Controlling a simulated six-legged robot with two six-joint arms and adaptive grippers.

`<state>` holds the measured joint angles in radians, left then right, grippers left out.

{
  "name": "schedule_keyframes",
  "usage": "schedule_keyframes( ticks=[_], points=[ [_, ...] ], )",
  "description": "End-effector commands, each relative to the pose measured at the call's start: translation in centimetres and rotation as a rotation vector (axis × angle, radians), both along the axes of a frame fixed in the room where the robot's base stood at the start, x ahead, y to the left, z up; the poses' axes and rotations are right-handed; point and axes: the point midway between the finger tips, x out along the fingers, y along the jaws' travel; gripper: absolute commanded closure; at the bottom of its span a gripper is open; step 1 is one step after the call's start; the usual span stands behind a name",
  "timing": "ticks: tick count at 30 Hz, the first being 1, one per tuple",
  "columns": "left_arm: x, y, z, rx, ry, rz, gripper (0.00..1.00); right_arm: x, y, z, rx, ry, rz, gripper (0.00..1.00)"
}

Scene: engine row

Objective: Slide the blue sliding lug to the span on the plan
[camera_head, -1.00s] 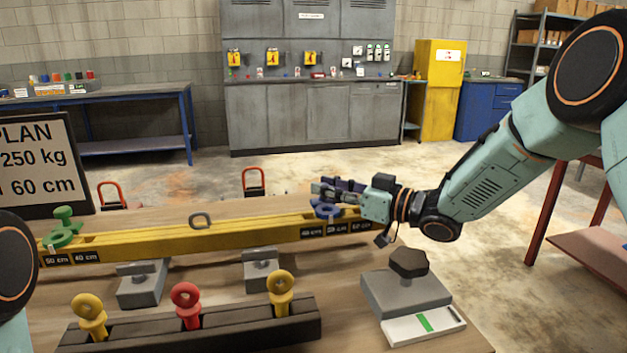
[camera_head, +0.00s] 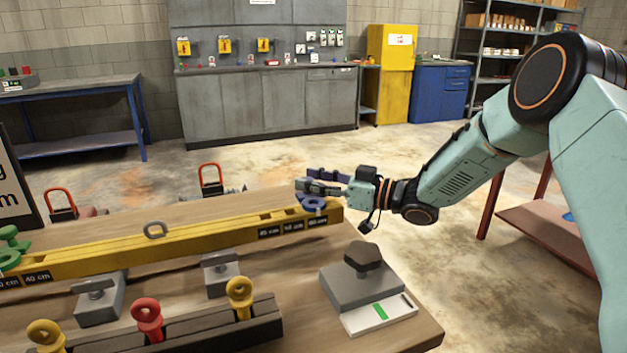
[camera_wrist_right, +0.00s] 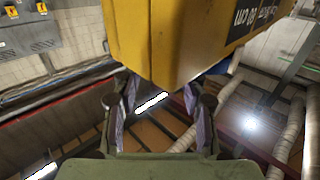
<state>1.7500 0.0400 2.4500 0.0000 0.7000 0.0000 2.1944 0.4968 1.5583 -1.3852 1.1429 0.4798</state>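The blue sliding lug (camera_head: 313,204) sits near the right end of the yellow beam (camera_head: 190,237), above the last of three dark labels (camera_head: 293,227), which seems to read 60 cm. My right gripper (camera_head: 312,183) is at the lug, its fingers beside or just behind it; contact is unclear. In the right wrist view its fingers (camera_wrist_right: 160,115) are apart, with the yellow beam end (camera_wrist_right: 175,45) beyond and a little blue (camera_wrist_right: 222,66) behind it. The plan board (camera_head: 14,185) is mostly cut off at the left. My left gripper is out of view.
A green lug (camera_head: 10,247) is at the beam's left end. In front are yellow and red eyebolts (camera_head: 147,318) in a dark rack and a grey block with a dark knob (camera_head: 362,258). Two red shackles (camera_head: 210,178) stand behind.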

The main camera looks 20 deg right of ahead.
Motion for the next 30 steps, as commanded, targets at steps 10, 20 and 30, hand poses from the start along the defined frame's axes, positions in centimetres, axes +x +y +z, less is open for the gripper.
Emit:
schedule_keyframes(
  ticks=[10, 20, 30],
  points=[
    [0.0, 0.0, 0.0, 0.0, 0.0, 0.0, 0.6, -0.1, 0.0, -0.1, 0.0, 0.003, 0.001, 0.5],
    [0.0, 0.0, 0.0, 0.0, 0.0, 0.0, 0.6, -2.7, -2.8, 0.0, 0.004, 0.001, -0.004, 0.5],
    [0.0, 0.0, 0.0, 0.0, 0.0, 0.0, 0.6, -6.1, -6.1, 0.0, 0.004, 0.0, -0.003, 0.5]
  ],
)
